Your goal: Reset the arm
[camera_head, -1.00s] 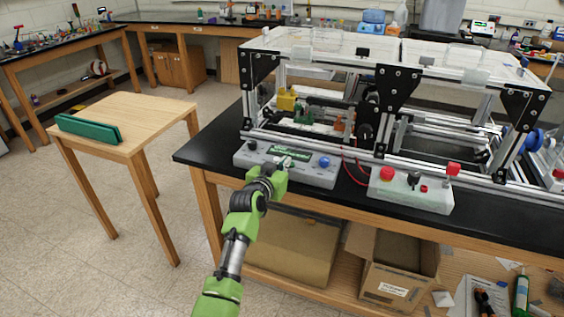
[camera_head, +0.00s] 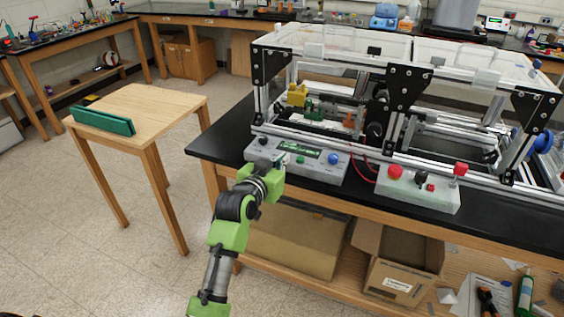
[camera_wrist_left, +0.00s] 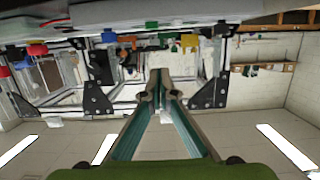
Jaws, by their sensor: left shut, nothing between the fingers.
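My left arm comes up from the bottom of the head view, and its green gripper (camera_head: 280,163) is at the front edge of the grey control box (camera_head: 340,176) with a display, green button and blue knob. I cannot tell whether it touches the box. In the left wrist view the two fingers (camera_wrist_left: 160,76) meet at their tips with nothing between them. The picture there is upside down, with the extrusion frame beyond the fingers. My right gripper is not in view.
The extrusion frame (camera_head: 402,88) stands on the black bench. A second box with a red button (camera_head: 395,172) is to the right. A wooden table (camera_head: 165,108) with a green part (camera_head: 103,121) stands left, with open floor between. An open cardboard box (camera_head: 395,280) is on the lower shelf.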

